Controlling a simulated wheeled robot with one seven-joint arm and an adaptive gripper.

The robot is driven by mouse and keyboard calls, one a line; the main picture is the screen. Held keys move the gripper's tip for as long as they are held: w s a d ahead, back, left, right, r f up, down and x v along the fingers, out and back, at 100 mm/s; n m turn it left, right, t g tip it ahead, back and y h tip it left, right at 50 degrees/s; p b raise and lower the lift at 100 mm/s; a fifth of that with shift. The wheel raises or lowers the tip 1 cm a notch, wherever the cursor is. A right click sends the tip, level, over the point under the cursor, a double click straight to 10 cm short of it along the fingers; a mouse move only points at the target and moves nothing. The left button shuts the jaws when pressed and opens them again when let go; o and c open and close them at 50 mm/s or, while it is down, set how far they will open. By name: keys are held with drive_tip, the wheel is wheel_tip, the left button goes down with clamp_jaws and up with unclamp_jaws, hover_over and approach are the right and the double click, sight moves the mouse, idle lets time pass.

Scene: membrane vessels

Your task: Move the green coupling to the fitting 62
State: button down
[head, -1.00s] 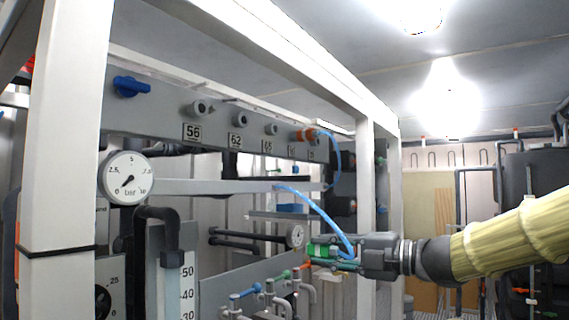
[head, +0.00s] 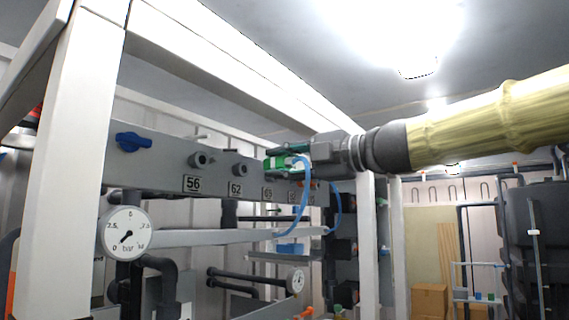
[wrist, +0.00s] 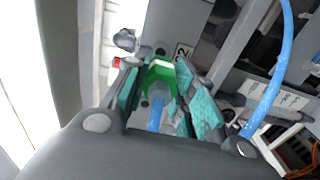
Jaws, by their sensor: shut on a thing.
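My gripper (head: 290,158) is shut on the green coupling (head: 276,162) and holds it up at the height of the grey panel, near the 65 label. A blue hose hangs from the coupling. In the wrist view the green coupling (wrist: 160,76) sits between the teal finger pads of my gripper (wrist: 165,92). Fitting 62 (head: 240,170) is a bare grey port above the label 62, to the left of the coupling and apart from it. The fitting above 65 is hidden behind the coupling and gripper.
Fitting 56 (head: 200,160) and a blue valve handle (head: 133,142) are further left on the panel (head: 160,155). A white frame beam (head: 230,70) runs above the panel, and a white post (head: 368,230) stands behind my gripper.

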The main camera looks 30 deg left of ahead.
drive_tip(key=shift+a, duration=0.15)
drive_tip(key=a, duration=0.5)
drive_tip(key=shift+w+a+p, duration=0.2)
drive_tip(key=shift+a+p, duration=0.05)
drive_tip(key=shift+p, duration=0.15)
idle(0.4)
drive_tip(key=shift+s, duration=0.1)
idle(1.5)
drive_tip(key=shift+a, duration=0.3)
idle(0.9)
drive_tip(key=c, duration=1.1)
unclamp_jaws()
